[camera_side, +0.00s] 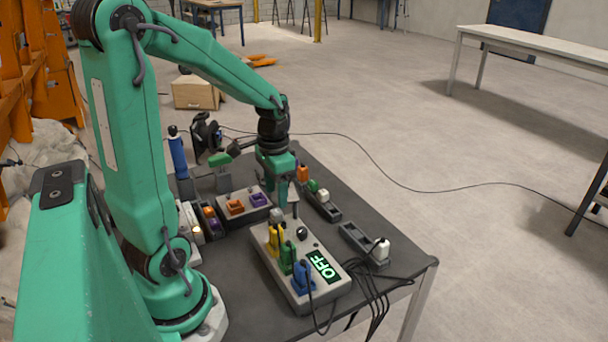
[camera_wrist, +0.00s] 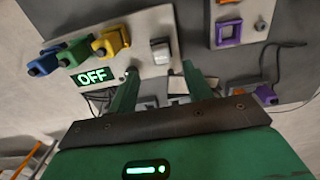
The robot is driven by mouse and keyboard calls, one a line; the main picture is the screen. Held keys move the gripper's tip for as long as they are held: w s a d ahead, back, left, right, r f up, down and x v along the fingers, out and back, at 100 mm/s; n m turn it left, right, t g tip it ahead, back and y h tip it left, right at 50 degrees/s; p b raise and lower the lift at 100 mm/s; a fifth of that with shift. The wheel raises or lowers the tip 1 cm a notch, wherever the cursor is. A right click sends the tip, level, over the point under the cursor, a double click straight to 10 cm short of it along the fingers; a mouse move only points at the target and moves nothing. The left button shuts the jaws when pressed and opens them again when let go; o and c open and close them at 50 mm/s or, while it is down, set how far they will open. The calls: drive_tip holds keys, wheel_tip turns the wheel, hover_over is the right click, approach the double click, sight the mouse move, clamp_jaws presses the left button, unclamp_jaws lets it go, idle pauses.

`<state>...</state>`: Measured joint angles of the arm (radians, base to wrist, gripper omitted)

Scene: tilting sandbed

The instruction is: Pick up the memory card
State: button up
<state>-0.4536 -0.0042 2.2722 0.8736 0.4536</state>
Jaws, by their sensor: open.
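I cannot single out a memory card with certainty. A small light grey block (camera_side: 277,214) stands at the far end of the grey control box (camera_side: 262,248). In the wrist view the grey block (camera_wrist: 160,51) lies ahead of the gap between my fingers. My gripper (camera_side: 287,214) points down over the far end of the box, close to the block. In the wrist view my gripper (camera_wrist: 159,70) has its two green fingers apart, with nothing clearly held between them. Items low between the fingers are partly hidden by the gripper body.
Yellow (camera_side: 275,241), green (camera_side: 287,256) and blue (camera_side: 303,278) plugs stand on the box beside an OFF display (camera_side: 322,265). Behind is a panel with orange (camera_side: 235,206) and purple (camera_side: 258,199) pieces. Dark holders (camera_side: 353,238) and cables lie at right.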

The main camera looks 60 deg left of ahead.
sight(278, 210)
drive_tip(key=shift+f, duration=0.75)
drive_tip(key=shift+w+a+f, duration=0.1)
drive_tip(key=shift+f, duration=1.2)
drive_tip(key=shift+w+f, duration=0.1)
drive_tip(key=shift+f, duration=1.2)
clamp_jaws()
drive_tip(key=shift+r, duration=0.15)
